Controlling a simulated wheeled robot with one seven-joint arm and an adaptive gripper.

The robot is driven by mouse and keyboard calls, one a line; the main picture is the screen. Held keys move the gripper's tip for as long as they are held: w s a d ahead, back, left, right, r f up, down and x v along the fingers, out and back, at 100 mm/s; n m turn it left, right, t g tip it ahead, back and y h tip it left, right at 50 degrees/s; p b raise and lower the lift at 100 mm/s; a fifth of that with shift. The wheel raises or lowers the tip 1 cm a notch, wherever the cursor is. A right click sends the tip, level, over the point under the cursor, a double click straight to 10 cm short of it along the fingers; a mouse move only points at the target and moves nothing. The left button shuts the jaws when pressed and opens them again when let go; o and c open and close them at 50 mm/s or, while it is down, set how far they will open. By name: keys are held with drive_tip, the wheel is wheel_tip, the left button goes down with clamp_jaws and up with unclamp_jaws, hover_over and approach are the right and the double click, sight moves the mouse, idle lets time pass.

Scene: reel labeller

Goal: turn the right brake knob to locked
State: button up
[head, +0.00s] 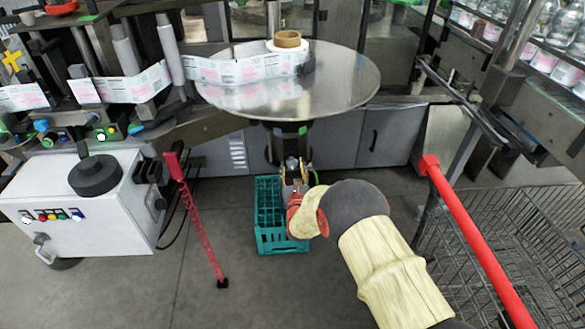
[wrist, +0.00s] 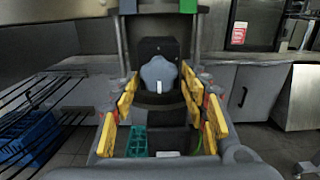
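A grey-blue lobed knob (wrist: 158,72) with a white mark low on its face sits on a dark mount in the wrist view. In the head view my gripper (head: 293,174) is below the round metal table (head: 340,85), and the knob cannot be made out.
A teal crate (head: 268,243) stands on the floor under my gripper. Grey cabinets (head: 385,135) are behind. A wire cart (head: 470,240) with a red handle (head: 470,235) is at right. A white control box (head: 75,210) and red stand (head: 200,225) are at left.

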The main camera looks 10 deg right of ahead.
drive_tip(key=shift+o, duration=0.5)
drive_tip(key=shift+r, duration=0.1)
drive_tip(key=shift+s, duration=0.1)
drive_tip(key=s, duration=1.1)
drive_tip(key=shift+s+a, duration=0.35)
drive_tip(key=shift+a, duration=0.1)
